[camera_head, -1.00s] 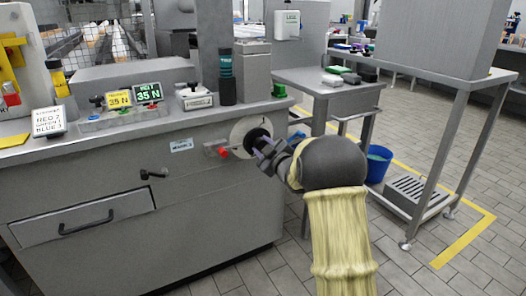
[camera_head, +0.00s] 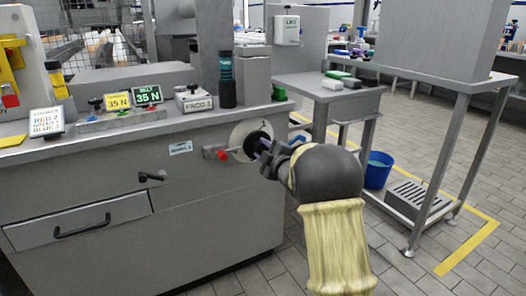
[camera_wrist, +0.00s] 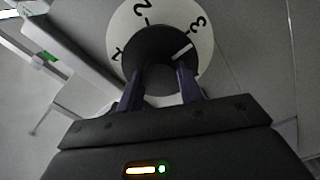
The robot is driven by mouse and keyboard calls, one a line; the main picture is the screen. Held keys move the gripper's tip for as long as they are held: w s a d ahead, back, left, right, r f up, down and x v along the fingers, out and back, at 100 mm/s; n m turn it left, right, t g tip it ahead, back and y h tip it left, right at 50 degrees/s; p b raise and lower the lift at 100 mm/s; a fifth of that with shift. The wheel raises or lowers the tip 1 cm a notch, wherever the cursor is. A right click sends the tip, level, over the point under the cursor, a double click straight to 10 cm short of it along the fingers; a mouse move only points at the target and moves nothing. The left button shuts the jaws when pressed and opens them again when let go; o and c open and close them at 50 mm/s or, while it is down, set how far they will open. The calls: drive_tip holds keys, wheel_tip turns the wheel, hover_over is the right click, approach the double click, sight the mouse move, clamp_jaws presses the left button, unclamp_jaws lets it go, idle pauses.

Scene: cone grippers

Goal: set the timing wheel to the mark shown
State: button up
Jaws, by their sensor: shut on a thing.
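The timing wheel is a white dial (camera_head: 238,136) on the cabinet front. In the wrist view the dial (camera_wrist: 207,45) shows the numerals 1, 2 and 3 around a black knob (camera_wrist: 150,45). The knob's white pointer line points up and right, close to the 3 and slightly on its lower side. My gripper (camera_wrist: 166,76) has its two purple fingers shut on the knob, at its lower part in the wrist view. In the head view my gripper (camera_head: 263,148) hides part of the knob and dial.
A red button (camera_head: 222,154) sits just left of the dial. A handwritten card (camera_head: 46,121), 35 N displays (camera_head: 147,95) and a dark cylinder (camera_head: 227,80) stand there too. A side table (camera_head: 325,88) is at right.

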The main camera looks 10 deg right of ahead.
drive_tip(key=o, duration=1)
drive_tip(key=p+v, duration=0.4)
drive_tip(key=v, duration=1.3)
drive_tip(key=shift+s+p, duration=0.2)
drive_tip(key=shift+p, duration=0.2)
drive_tip(key=shift+r, duration=0.1)
